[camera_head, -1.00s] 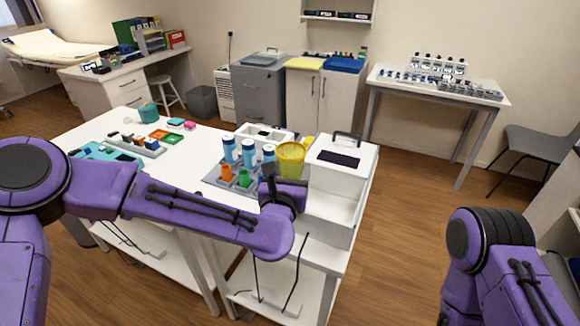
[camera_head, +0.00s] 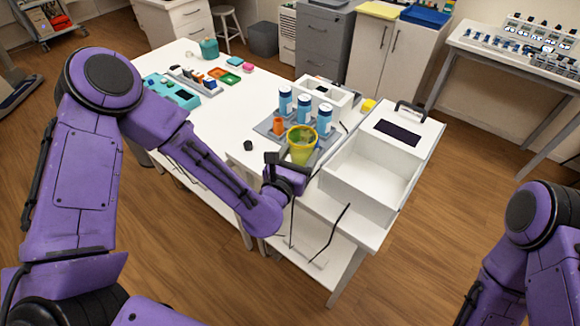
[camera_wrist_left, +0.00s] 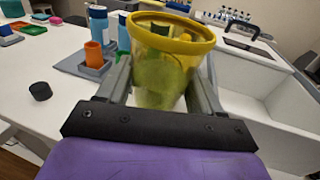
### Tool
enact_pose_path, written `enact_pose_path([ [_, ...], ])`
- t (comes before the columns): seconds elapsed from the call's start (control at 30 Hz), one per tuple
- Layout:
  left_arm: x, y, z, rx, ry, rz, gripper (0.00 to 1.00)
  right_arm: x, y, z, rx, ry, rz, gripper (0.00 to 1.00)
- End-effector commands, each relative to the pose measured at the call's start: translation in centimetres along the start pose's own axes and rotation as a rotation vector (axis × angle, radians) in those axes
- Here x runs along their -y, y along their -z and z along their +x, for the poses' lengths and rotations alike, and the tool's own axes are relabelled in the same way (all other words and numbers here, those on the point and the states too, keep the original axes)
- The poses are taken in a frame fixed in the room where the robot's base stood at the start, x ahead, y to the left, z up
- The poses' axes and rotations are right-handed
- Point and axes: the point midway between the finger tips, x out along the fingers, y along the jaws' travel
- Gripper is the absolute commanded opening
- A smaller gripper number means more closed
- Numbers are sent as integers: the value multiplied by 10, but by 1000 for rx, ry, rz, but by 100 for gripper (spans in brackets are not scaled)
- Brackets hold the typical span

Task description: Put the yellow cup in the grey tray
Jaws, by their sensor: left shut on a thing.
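My left gripper (camera_head: 290,166) is shut on the yellow cup (camera_head: 301,150), a translucent, upright cup with a thick rim. In the left wrist view the cup (camera_wrist_left: 165,70) sits between the two fingers of the gripper (camera_wrist_left: 160,95). The grey tray (camera_head: 268,128) lies on the white table under and behind the cup in the head view; it also shows in the left wrist view (camera_wrist_left: 72,64). The cup covers its front right part. I cannot tell whether the cup touches the tray. Green shapes show through the cup. My right gripper is out of view.
Blue-and-white bottles (camera_head: 304,108) and an orange cup (camera_head: 278,125) stand on the tray. An open white box (camera_head: 345,178) is close on the right. A small black cap (camera_head: 248,145) lies left of the tray. The white table (camera_head: 215,115) has bare room further left.

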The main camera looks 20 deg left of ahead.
Motion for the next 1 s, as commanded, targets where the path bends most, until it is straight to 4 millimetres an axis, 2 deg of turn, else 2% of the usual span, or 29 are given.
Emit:
enact_pose_path([
  [0.3,-22,34,-16,-2,1,2,38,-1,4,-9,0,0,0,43],
  [0.47,-20,58,-14,0,3,1,38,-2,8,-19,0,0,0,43],
  [0.87,-21,68,-13,3,1,-1,38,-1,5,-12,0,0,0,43],
  [0.9,-21,66,-13,2,1,-1,79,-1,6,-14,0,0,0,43],
  [0.93,-21,66,-13,2,1,-1,89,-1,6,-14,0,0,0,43],
  [1.0,-21,66,-13,2,1,-1,92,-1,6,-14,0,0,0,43],
])
